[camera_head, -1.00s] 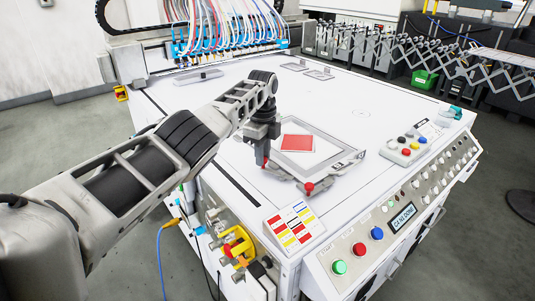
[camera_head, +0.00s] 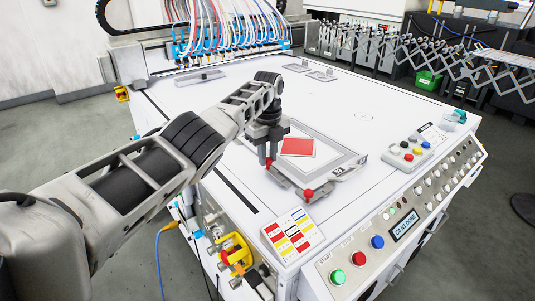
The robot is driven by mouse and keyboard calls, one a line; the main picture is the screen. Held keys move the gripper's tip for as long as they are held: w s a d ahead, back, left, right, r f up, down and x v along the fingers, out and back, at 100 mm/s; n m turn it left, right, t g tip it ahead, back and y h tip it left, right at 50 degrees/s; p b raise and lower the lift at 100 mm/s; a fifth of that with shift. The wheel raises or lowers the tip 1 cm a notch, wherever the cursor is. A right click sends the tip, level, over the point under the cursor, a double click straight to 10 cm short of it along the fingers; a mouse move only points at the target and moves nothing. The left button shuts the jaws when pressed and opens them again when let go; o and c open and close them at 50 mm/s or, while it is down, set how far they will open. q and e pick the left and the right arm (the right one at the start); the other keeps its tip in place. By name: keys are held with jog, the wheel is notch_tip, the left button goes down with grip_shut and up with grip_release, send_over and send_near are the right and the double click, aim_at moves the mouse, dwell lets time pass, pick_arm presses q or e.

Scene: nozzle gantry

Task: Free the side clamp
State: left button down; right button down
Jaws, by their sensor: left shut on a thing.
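The side clamp (camera_head: 291,182) is a small grey fixture on the white table, at the near left corner of a grey frame (camera_head: 345,172). A red knob (camera_head: 308,195) sits at its near right end. My left gripper (camera_head: 268,159) points down over the clamp's far left end. Its dark fingers are shut on a small red-tipped part of the clamp, mostly hidden between them. A red square (camera_head: 298,147) lies inside the frame, just right of the gripper. My right gripper is out of view.
A colour card (camera_head: 291,235) lies at the table's near edge, beside a control panel with green, red and blue buttons (camera_head: 358,248). A button box (camera_head: 408,153) stands to the right. The nozzle gantry (camera_head: 228,45) spans the back. The table's middle is clear.

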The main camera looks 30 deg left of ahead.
pick_arm(q)
jog(key=shift+w+d+r, duration=0.1)
jog(key=shift+d+r, duration=0.05)
jog(key=shift+d, duration=0.05)
jog(key=c, duration=1.3)
grip_release()
jog(key=shift+o, duration=0.2)
jog(key=shift+a, duration=0.1)
notch_tip(320, 180, up, 16)
